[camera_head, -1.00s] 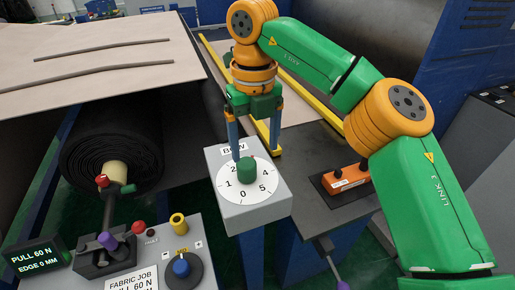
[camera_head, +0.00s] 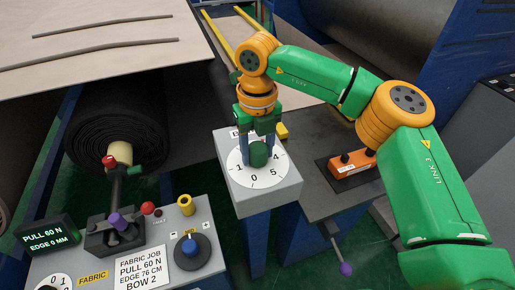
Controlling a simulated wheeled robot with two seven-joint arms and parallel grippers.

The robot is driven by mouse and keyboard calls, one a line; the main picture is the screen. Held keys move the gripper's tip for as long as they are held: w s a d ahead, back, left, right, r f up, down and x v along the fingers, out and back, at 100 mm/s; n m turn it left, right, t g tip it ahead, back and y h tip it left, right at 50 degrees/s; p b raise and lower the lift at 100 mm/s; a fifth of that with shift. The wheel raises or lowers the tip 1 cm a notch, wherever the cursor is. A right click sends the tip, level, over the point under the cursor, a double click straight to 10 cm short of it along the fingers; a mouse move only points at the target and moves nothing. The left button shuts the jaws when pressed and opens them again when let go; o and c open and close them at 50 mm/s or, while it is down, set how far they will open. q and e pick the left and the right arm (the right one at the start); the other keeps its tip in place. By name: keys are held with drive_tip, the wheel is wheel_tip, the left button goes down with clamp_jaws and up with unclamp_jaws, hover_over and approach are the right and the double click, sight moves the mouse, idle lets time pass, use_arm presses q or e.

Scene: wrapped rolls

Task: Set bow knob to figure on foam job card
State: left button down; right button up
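The bow knob (camera_head: 258,154) is a green knob on a round white dial (camera_head: 246,179) on top of a grey box (camera_head: 265,200). The numbers 0, 1, 4 and 5 show on the dial; the others and the knob's pointer are hidden by my gripper. My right gripper (camera_head: 258,158) points down over the dial, its blue fingers close against both sides of the knob. A white job card (camera_head: 143,266) at the bottom reads FABRIC JOB, PULL 60 N, EDGE 76 CM, BOW 2. No card marked foam shows. My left gripper is not in view.
A dark display (camera_head: 47,236) reads PULL 60 N, EDGE 0 MM. A panel with a blue knob (camera_head: 189,246) and a purple-tipped lever (camera_head: 118,221) is at lower left. A black roll (camera_head: 115,137) lies behind it. An orange device (camera_head: 352,165) sits right of the dial.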

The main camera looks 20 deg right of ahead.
clamp_jaws()
drive_tip(key=shift+n, duration=0.4)
drive_tip(key=n, duration=0.4)
drive_tip(key=shift+a+r+n, duration=0.1)
drive_tip(key=shift+n, duration=0.3)
drive_tip(key=n, duration=0.5)
drive_tip(key=shift+n+p, duration=0.3)
drive_tip(key=shift+n, duration=0.1)
drive_tip(key=shift+r+n, duration=0.1)
drive_tip(key=shift+n, duration=0.2)
drive_tip(key=o, duration=1)
unclamp_jaws()
drive_tip(key=shift+o, duration=0.6)
drive_tip(key=shift+s, duration=0.1)
